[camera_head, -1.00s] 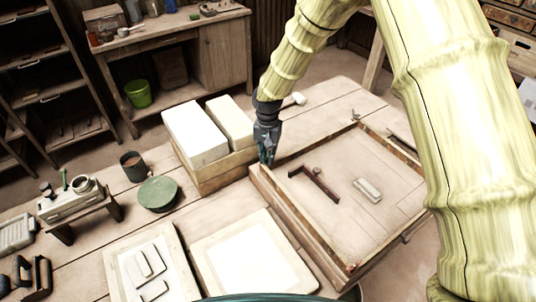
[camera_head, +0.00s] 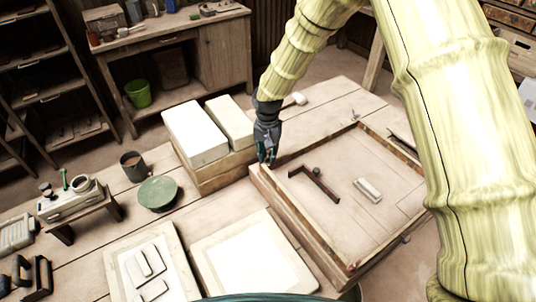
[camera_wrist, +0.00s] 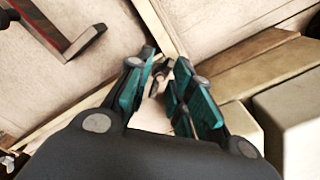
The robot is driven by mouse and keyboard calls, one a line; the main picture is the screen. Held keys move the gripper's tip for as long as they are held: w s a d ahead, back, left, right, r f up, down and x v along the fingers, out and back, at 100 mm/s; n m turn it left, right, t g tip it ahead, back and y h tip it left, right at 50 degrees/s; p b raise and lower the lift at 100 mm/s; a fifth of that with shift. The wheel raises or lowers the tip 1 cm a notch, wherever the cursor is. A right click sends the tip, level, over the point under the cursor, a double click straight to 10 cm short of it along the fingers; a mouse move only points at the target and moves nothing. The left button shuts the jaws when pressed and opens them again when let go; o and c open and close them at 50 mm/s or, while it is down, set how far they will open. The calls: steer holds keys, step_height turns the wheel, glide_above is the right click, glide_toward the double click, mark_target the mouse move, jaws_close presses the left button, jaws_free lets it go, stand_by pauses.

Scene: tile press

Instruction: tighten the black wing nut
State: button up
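A small dark piece, which looks like the black wing nut (camera_wrist: 160,69), shows between the fingertips at the frame's corner. I cannot tell whether either finger touches it. In the head view the fingers hide this piece.
Inside the frame lie a dark angled bar (camera_head: 318,186) and a pale block (camera_head: 368,190). White blocks on a wooden base (camera_head: 215,178) stand close to the gripper's left. A green round lid (camera_head: 158,193) and a white slab tray (camera_head: 250,258) lie nearer. A metal wing nut (camera_head: 354,114) sits at the far corner.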

mark_target(268, 157)
steer(key=shift+o, duration=0.5)
step_height(268, 157, up, 12)
stand_by(0.5)
